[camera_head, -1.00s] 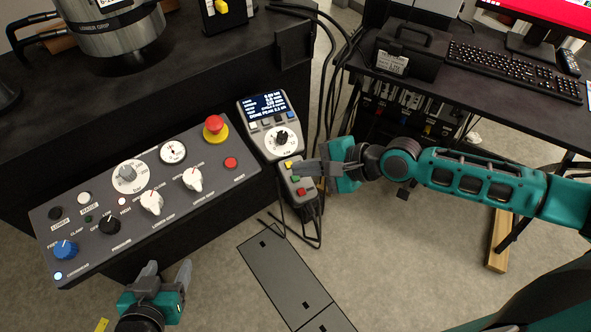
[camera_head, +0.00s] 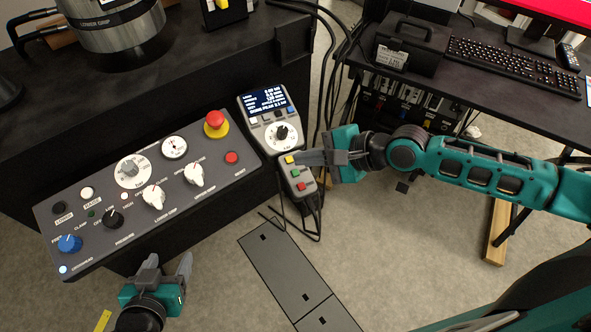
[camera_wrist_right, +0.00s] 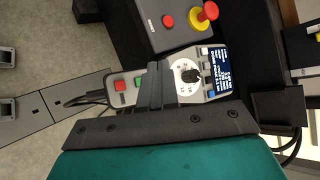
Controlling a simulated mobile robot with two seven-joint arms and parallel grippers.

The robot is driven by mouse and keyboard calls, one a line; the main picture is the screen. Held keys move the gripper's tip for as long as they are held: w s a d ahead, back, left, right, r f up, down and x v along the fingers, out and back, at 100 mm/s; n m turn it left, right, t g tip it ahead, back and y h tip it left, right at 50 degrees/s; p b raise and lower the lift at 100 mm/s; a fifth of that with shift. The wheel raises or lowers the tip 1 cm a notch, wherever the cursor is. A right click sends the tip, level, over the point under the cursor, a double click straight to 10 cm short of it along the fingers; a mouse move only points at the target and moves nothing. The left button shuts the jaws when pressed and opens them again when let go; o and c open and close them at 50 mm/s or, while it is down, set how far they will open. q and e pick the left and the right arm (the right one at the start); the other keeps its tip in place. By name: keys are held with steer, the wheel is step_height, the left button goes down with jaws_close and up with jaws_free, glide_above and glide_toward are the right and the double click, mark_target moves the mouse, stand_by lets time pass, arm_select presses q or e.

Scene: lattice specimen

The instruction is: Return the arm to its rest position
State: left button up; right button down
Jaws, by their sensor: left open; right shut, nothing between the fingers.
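My right gripper (camera_head: 312,158) is shut and empty. In the head view its fingertips lie over the upper end of the small button box (camera_head: 298,180), by the yellow button. I cannot tell whether they touch it. In the right wrist view the shut fingers (camera_wrist_right: 158,84) cover part of that box, and a red and a green button show beside them. The handset with a screen and dial (camera_head: 270,117) is just beyond the fingertips. My left gripper (camera_head: 168,268) is open and empty, below the front edge of the grey control panel (camera_head: 130,215).
The control panel carries several knobs and a red emergency stop (camera_head: 215,122). A desk with a keyboard (camera_head: 510,72) and a black case (camera_head: 410,50) stands behind my right arm. Cables hang between bench and desk.

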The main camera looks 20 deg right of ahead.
stand_by(0.3)
steer(key=shift+s+a+f, duration=0.1)
steer(key=shift+a, duration=0.15)
step_height(320, 180, down, 3)
steer(key=s+a+n+t+h, duration=0.2)
steer(key=s+a+n+t, duration=0.1)
steer(key=n, duration=0.6)
steer(key=s+d+f+n+t+h, duration=0.1)
steer(key=s+d+f+n+h, duration=0.4)
steer(key=s+d+f+n, duration=0.1)
steer(key=shift+s+d+f+n, duration=0.35)
steer(key=shift+s+d+n, duration=0.25)
steer(key=shift+d, duration=0.4)
steer(key=shift+w+a, duration=0.15)
